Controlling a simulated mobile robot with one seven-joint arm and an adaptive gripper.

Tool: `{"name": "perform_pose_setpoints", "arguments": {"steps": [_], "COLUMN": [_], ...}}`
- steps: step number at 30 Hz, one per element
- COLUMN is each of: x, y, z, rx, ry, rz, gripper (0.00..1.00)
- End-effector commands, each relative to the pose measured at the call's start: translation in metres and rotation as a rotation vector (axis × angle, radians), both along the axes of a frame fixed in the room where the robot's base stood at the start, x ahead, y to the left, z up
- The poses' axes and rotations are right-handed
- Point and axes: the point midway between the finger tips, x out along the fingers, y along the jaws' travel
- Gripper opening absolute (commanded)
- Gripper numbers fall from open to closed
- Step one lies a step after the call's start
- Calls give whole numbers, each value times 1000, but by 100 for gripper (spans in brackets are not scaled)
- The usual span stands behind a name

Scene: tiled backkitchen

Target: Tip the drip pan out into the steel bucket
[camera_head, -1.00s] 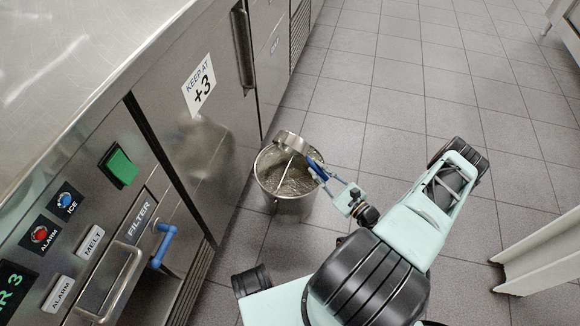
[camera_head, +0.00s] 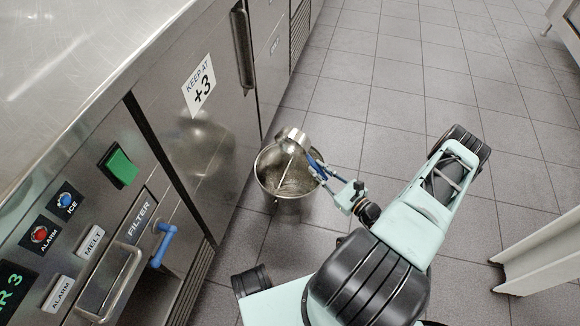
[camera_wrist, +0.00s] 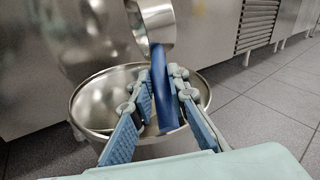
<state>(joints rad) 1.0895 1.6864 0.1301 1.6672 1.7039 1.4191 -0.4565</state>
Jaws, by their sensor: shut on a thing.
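The drip pan is a small round steel pan (camera_head: 293,138) with a blue handle (camera_wrist: 167,95). My gripper (camera_head: 325,172) is shut on the handle; in the wrist view my gripper (camera_wrist: 163,88) has one finger on each side of it. The pan (camera_wrist: 155,22) is tilted steeply on its side above the far part of the bucket's mouth. Its inside is mostly hidden, so I cannot tell whether anything is left in it. The steel bucket (camera_head: 288,208) stands upright on the floor below, and its rim also shows in the wrist view (camera_wrist: 82,98).
A steel counter unit (camera_head: 190,150) runs along the left, close beside the bucket. It carries buttons, a green switch (camera_head: 119,167) and a blue handle (camera_head: 163,244) by the FILTER label. Tiled floor (camera_head: 400,90) is clear behind and right. A white frame (camera_head: 540,255) stands at right.

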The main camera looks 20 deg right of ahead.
Motion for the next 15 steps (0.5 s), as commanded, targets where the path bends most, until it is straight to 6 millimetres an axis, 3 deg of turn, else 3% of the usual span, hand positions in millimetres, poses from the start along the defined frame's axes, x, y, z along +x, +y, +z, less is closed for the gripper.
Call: {"name": "perform_pose_setpoints", "arguments": {"steps": [15], "x": [3], "y": [-2], "z": [5], "rx": [200], "ry": [173], "rz": [4], "gripper": [0]}}
